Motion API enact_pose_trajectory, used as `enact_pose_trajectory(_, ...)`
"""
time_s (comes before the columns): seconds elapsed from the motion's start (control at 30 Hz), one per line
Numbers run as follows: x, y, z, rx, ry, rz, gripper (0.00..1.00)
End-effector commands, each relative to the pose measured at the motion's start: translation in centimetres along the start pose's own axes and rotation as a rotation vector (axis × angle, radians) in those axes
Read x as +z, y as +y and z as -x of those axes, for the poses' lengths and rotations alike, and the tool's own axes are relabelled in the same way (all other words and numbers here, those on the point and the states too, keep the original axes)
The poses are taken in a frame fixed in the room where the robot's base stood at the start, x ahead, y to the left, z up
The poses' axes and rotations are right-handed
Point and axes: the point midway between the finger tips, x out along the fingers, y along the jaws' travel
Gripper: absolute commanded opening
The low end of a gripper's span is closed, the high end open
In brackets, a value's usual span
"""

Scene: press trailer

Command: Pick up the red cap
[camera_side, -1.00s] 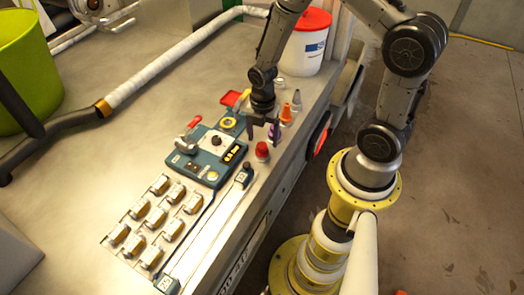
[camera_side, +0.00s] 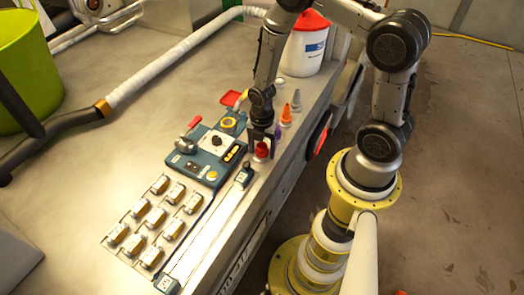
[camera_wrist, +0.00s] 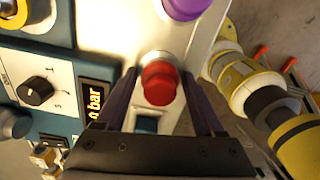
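The red cap (camera_side: 262,150) stands near the right edge of the workbench, beside the blue control panel. In the wrist view the red cap (camera_wrist: 159,83) sits on a pale round base, between and a little beyond my fingers. My gripper (camera_side: 261,139) is right over the cap in the side view, with a finger on either side of it. The fingers (camera_wrist: 160,95) are apart in the wrist view, with a gap visible on both sides of the cap. I cannot tell whether either finger touches it.
A purple cap (camera_wrist: 186,8) is close behind the red one. Orange (camera_side: 286,113) and grey (camera_side: 296,99) cones stand farther along the bench edge. The blue control panel (camera_side: 205,160) with knobs lies to the left. A white bucket (camera_side: 305,50) with a red lid stands at the back.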

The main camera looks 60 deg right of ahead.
Motion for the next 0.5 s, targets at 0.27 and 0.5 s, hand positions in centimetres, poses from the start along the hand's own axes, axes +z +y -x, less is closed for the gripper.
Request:
enact_pose_trajectory(0.27, 0.01, 0.03, 0.03, 0.001, 0.000, 0.000, 0.07)
enact_pose_trajectory(0.5, 0.01, 0.03, 0.10, 0.001, 0.000, 0.000, 0.06)
